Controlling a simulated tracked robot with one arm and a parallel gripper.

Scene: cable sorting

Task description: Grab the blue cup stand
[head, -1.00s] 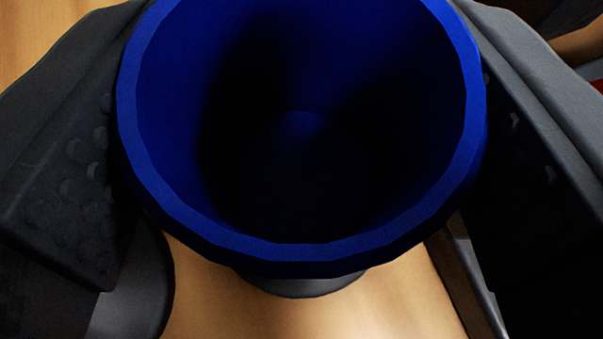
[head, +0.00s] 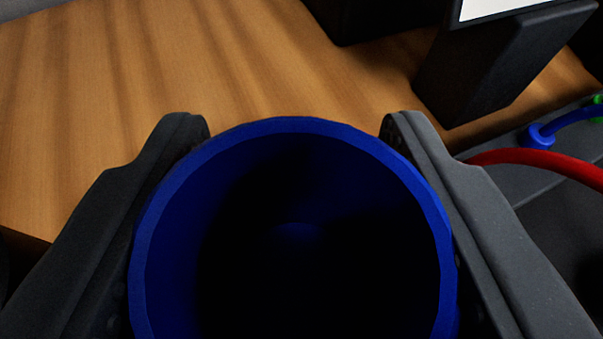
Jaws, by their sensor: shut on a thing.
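The blue cup stand (head: 289,127) fills the lower middle of the head view. I look down into its round open mouth, and its inside is dark. My gripper (head: 295,130) has one dark grey finger on each side of it, and the fingers are shut on its outer wall. The lower part of the cup stand is cut off by the bottom edge of the picture, so its base is hidden.
A wooden table top (head: 230,60) lies beyond, with clear room at the left. A black block (head: 490,65) with a white panel stands at the upper right, with another dark box (head: 375,15) behind it. A red cable (head: 540,160) and a blue cable (head: 541,135) lie at the right.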

